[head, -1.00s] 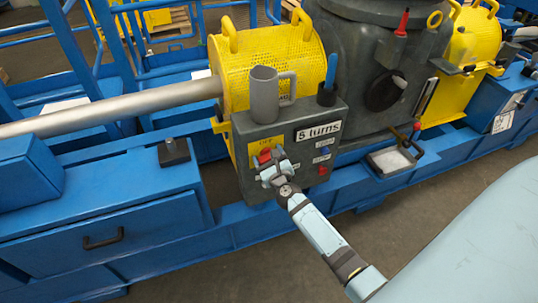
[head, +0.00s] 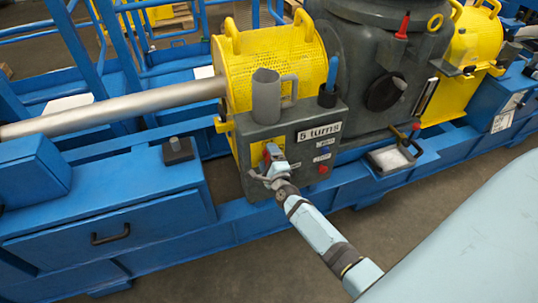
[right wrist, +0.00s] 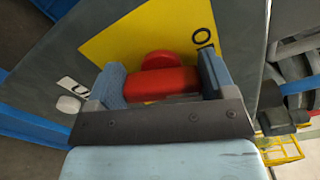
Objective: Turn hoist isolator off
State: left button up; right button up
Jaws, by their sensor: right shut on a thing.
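The hoist isolator is a red handle (head: 272,149) on a yellow plate (head: 256,156) on the front of a grey control box (head: 255,189). My right gripper (head: 273,165) is at the handle and hides much of it and the plate. In the right wrist view, the red handle (right wrist: 160,83) lies between the two blue-grey fingers of my right gripper (right wrist: 162,82), which is shut on it. A round red part shows just beyond it. One letter, like an O, shows on the yellow plate (right wrist: 130,35); the rest is hidden. My left gripper is not in view.
A grey mug (head: 266,98) and a dark holder with a blue-handled tool (head: 332,73) stand on the box. A "5 turns" label (head: 319,132) and a red button (head: 323,169) are right of the handle. Blue frame beams run below.

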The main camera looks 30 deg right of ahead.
jog(key=shift+f+n+p, duration=0.15)
jog(key=shift+n+p, duration=0.45)
jog(key=shift+n, duration=1.2)
jog(key=o, duration=0.9)
jog(key=v, duration=1.4)
jog(key=shift+w+a, duration=0.1)
